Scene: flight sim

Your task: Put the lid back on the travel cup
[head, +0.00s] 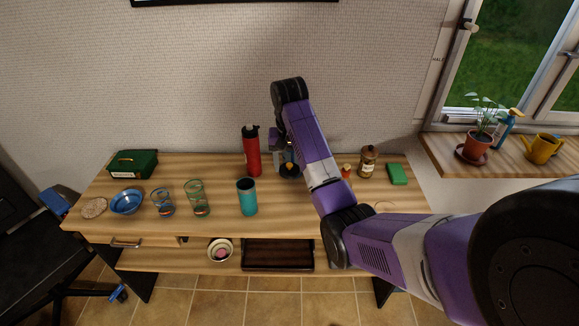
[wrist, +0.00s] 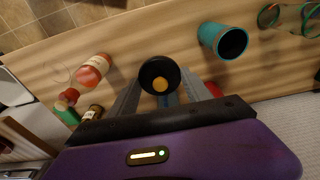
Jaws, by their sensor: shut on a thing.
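The travel cup (head: 247,197) is a teal, upright cup near the table's front edge. Its open dark mouth also shows in the wrist view (wrist: 222,40). The lid (wrist: 159,74) is a black disc with a yellow-orange knob, held between the fingers of my gripper (wrist: 160,88). In the head view, the dark lid (head: 289,170) shows low under my gripper (head: 288,158), right of and behind the cup. The lid is apart from the cup. Whether it touches the table, I cannot tell. My arm hides part of the table to the right.
A tall red flask (head: 251,152) stands behind the cup, left of my gripper. Glasses (head: 198,198) and a blue bowl (head: 127,202) stand to the left. A brown jar (head: 367,161) and a green block (head: 397,174) are at right. Table between lid and cup looks clear.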

